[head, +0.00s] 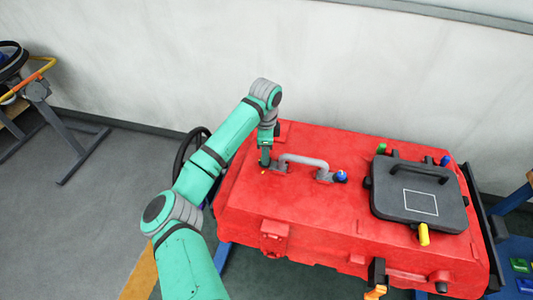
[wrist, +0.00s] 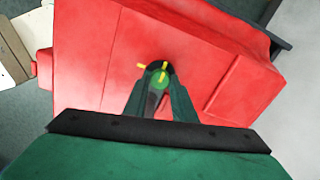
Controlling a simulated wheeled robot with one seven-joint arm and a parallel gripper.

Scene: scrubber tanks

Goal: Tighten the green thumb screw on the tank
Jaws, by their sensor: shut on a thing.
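The tank (head: 310,215) is a large red block, also filling much of the wrist view (wrist: 95,50). My gripper (head: 265,160) points down at the tank's top, by the left end of a grey handle (head: 303,159). In the wrist view my gripper (wrist: 158,82) has its fingers closed around a small round green thumb screw (wrist: 158,77) with yellow marks and a dark ring around it. In the head view the gripper hides most of this screw. Whether it is fully seated cannot be told.
A blue knob (head: 341,176) is at the handle's right end. A dark lid (head: 420,190) with a handle lies on the tank's right, with green (head: 381,148), blue (head: 445,160) and yellow (head: 424,235) knobs around it. A wall (head: 370,70) stands behind; open floor (head: 110,190) lies left.

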